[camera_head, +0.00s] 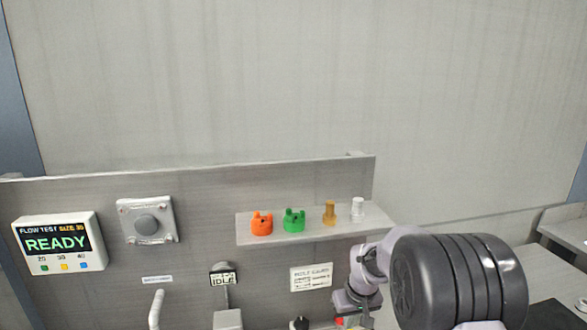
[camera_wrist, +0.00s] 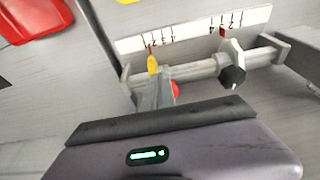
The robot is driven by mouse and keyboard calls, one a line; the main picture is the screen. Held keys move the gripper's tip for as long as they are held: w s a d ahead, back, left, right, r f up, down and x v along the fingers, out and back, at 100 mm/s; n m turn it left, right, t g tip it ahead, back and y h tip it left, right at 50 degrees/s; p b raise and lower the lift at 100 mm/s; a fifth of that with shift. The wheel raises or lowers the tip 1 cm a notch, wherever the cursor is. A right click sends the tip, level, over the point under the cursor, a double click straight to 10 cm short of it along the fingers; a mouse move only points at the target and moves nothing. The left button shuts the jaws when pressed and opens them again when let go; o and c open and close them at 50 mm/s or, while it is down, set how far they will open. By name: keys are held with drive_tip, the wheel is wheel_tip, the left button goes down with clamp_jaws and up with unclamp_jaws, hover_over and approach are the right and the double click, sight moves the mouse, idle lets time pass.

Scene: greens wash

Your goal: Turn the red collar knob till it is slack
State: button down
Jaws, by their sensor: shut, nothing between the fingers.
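The red knob (camera_wrist: 175,89) shows as a small red patch in the wrist view, just beyond my gripper's edge. It sits by a grey collar (camera_wrist: 152,88) with a yellow pointer (camera_wrist: 152,64), on a horizontal rail. Most of the knob is hidden, and I cannot tell whether my gripper touches it. My gripper (camera_wrist: 165,118) is shut and empty, with its dark edge close in front of the collar. In the head view my gripper (camera_head: 350,304) is low, right of the middle, below the shelf.
A second collar with a black knob (camera_wrist: 232,77) and a red pointer stands to the right on the rail. A numbered scale (camera_wrist: 190,33) runs behind. A red object (camera_wrist: 32,18) is at upper left. The shelf (camera_head: 345,229) holds small coloured parts. The display (camera_head: 60,243) reads READY.

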drive_tip(key=shift+a+r+b, duration=0.15)
drive_tip(key=shift+a+b, duration=0.25)
drive_tip(key=shift+a, duration=0.1)
idle(0.5)
drive_tip(key=p+v, duration=0.1)
drive_tip(key=v, duration=0.1)
drive_tip(key=p+v, duration=0.1)
drive_tip(key=v, duration=0.1)
drive_tip(key=p+v, duration=0.1)
drive_tip(key=p, duration=0.1)
drive_tip(key=shift+w+a+r, duration=0.15)
drive_tip(key=shift+w+r, duration=0.05)
drive_tip(key=shift+r, duration=0.3)
